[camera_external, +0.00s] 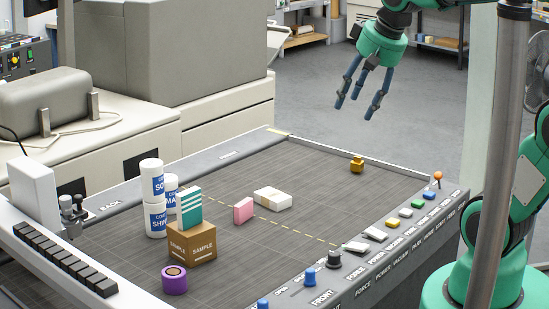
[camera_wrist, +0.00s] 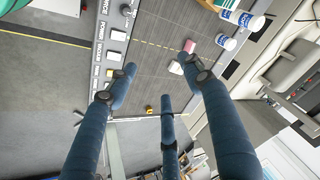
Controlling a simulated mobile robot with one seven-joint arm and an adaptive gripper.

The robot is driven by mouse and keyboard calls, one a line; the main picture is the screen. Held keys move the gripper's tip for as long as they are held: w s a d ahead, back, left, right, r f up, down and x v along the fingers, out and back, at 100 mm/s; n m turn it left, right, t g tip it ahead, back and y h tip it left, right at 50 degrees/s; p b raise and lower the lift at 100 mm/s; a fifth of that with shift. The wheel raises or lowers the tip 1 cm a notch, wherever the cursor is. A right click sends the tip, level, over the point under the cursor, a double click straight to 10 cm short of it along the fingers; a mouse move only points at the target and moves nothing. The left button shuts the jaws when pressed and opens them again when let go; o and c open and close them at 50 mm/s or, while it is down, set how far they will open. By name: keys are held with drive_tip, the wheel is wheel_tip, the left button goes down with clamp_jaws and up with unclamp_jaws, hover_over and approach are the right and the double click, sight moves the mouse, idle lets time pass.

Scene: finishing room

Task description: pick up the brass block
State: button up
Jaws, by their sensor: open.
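The brass block (camera_external: 357,163) is a small golden piece on the dark work surface near its far right corner in the external view. In the wrist view the brass block (camera_wrist: 149,109) shows small, between the fingers and close to the surface's edge. My gripper (camera_external: 362,104) is in the air above the far edge of the table, fingers pointing down, open and empty. In the wrist view its three blue fingers (camera_wrist: 165,88) are spread apart. The gripper is well above the block and not touching it.
Several white cans (camera_external: 152,182) stand at left near a cardboard box (camera_external: 192,243) with a striped teal item (camera_external: 190,208) on top. A purple roll (camera_external: 174,280), pink block (camera_external: 243,210) and white bundle (camera_external: 272,199) lie on the surface. A button panel (camera_external: 392,237) lines the right edge. The space around the block is clear.

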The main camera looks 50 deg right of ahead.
drive_tip(key=w+d+r+m+g+p, duration=0.15)
drive_tip(key=w+d+m+p, duration=0.25)
drive_tip(key=w+d+m, duration=0.65)
drive_tip(key=w+d+f+m+p, duration=0.2)
drive_tip(key=w+d+m, duration=0.1)
drive_tip(key=w+d, duration=0.4)
drive_tip(key=w+d+f+m+p, duration=0.1)
drive_tip(key=w+d+f+m, duration=0.1)
drive_tip(key=w+d, duration=0.55)
drive_tip(key=w+d+f+m+g+p, duration=0.1)
drive_tip(key=w+d+f+m+p, duration=0.1)
drive_tip(key=d+f+m, duration=0.5)
drive_tip(key=w+d+f+m+p, duration=0.3)
drive_tip(key=d+f+m, duration=0.4)
drive_tip(key=d+f, duration=0.8)
drive_tip(key=d+p, duration=0.1)
drive_tip(key=d, duration=0.4)
drive_tip(key=shift+d+f+g+y, duration=0.3)
drive_tip(key=shift+f+g, duration=0.05)
drive_tip(key=shift+f, duration=0.05)
drive_tip(key=shift+f+p, duration=0.1)
drive_tip(key=shift+p, duration=0.2)
hover_over(357, 164)
drive_tip(key=d, duration=0.2)
drive_tip(key=shift+w+f+p, duration=0.1)
drive_tip(key=shift+f+p, duration=0.3)
drive_tip(key=shift+f, duration=3.75)
drive_tip(key=shift+f, duration=0.1)
